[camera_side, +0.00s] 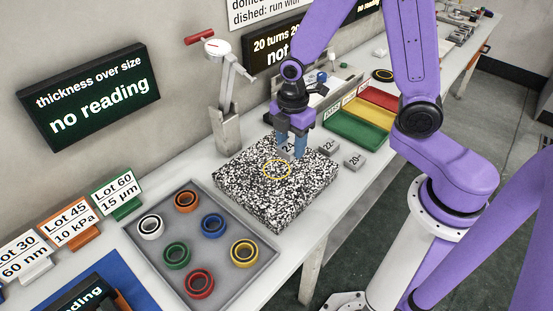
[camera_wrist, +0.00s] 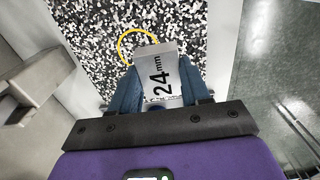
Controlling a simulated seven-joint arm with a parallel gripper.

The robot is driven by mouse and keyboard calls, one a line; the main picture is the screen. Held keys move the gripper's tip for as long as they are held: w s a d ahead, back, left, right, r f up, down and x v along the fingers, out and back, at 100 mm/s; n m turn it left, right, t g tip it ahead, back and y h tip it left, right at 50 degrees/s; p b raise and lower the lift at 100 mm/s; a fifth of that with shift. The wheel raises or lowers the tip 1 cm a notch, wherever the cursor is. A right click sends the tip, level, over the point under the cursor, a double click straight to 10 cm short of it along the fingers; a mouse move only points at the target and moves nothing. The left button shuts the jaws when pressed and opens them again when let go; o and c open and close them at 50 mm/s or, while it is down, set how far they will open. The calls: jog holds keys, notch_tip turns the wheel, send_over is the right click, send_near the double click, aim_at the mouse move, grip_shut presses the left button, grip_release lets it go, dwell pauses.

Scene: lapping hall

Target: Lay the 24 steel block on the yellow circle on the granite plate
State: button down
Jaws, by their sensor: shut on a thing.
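The 24 steel block (camera_wrist: 157,70) is a grey block marked "24 mm". My gripper (camera_side: 291,144) is shut on it, with a blue finger on each side. In the side view the 24 block (camera_side: 288,148) is partly hidden by the fingers and is over the granite plate (camera_side: 250,208), just behind the yellow circle (camera_side: 277,161). The plate is speckled black and white. In the wrist view the yellow circle (camera_wrist: 122,46) shows beyond the block, which covers part of it. I cannot tell whether the block touches the plate.
Blocks marked 22 (camera_side: 329,147) and 20 (camera_side: 355,162) lie right of the plate. A grey tray (camera_side: 221,296) of coloured rings is in front. A metal stand with a lever (camera_side: 227,115) rises behind the plate. Green, yellow and red trays (camera_side: 352,131) lie at the back right.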

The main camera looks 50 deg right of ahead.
send_over(277, 169)
notch_tip(277, 169, down, 5)
jog(key=shift+s+r, duration=0.1)
jog(key=shift+r, duration=0.1)
jog(key=shift+f, duration=1.65)
jog(key=shift+f, duration=0.15)
jog(key=c, duration=0.5)
grip_release()
notch_tip(277, 169, up, 12)
jog(key=shift+r, duration=0.15)
jog(key=s+r+m, duration=0.1)
jog(key=s+r, duration=0.1)
jog(key=s, duration=0.5)
jog(key=s+d+r+m, duration=0.1)
jog(key=s+r+m, duration=0.1)
jog(key=s, duration=0.6)
jog(key=s+r+m, duration=0.2)
jog(key=s, duration=0.6)
jog(key=shift+s+d+r, duration=0.25)
jog(key=shift+d, duration=0.05)
